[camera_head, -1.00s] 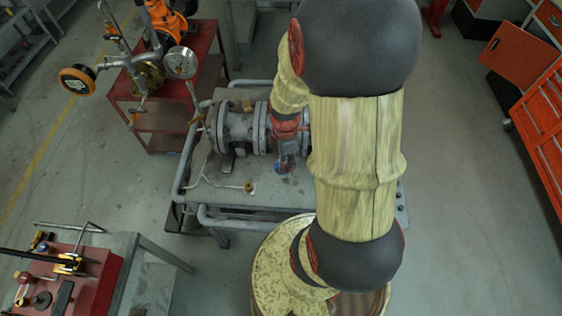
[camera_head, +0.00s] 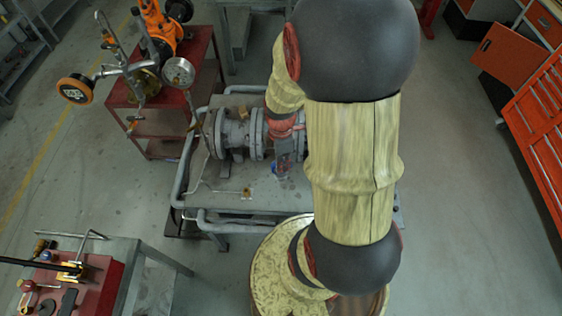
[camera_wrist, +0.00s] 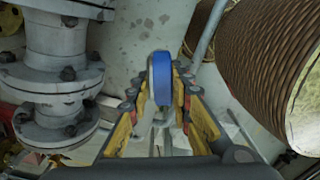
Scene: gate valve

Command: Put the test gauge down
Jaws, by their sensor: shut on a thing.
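My gripper (camera_head: 284,152) is in front of the grey flanged valve line (camera_head: 235,133), over the grey bench (camera_head: 225,197). In the wrist view its yellow-and-dark fingers (camera_wrist: 162,92) are shut on a round blue-rimmed thing (camera_wrist: 160,72), which looks like the test gauge. It is seen edge-on, so its dial is hidden. In the head view only a small blue patch of it (camera_head: 281,171) shows below the gripper. I cannot tell whether it touches the bench. My arm hides the right part of the valve line.
A tool table with a red top (camera_head: 98,290) stands at lower left. Grey bench rails edge the bench. An orange drawer cabinet (camera_head: 545,110) is at right.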

